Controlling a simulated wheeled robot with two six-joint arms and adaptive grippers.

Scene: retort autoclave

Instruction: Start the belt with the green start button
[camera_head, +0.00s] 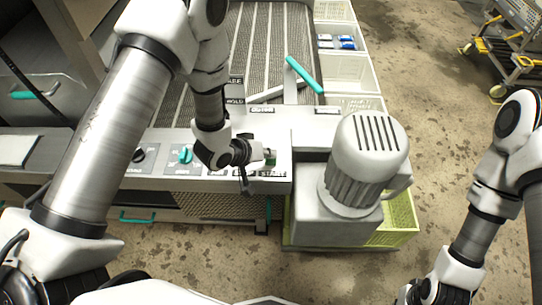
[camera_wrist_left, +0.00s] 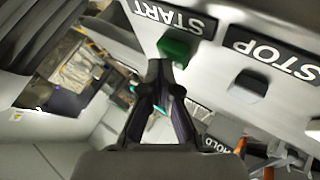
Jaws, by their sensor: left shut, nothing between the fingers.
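The green start button (camera_head: 271,158) is on the grey control panel (camera_head: 225,183) at the front of the belt (camera_head: 262,45). In the left wrist view the green button (camera_wrist_left: 175,48) sits under the START label (camera_wrist_left: 170,18), beside a dark button (camera_wrist_left: 248,86) with a STOP label (camera_wrist_left: 275,52). My left gripper (camera_head: 266,154) is shut and empty right at the start button. In the left wrist view its fingertips (camera_wrist_left: 160,68) are just at the button's edge; I cannot tell if they touch. My right gripper (camera_head: 425,292) is low at the right, partly cut off.
A large grey motor (camera_head: 368,150) stands right of the panel, over a yellow-green crate (camera_head: 402,222). A turquoise lever (camera_head: 304,75) rises behind the panel. White bins (camera_head: 348,72) line the belt's right side. A turquoise knob (camera_head: 185,155) is left on the panel.

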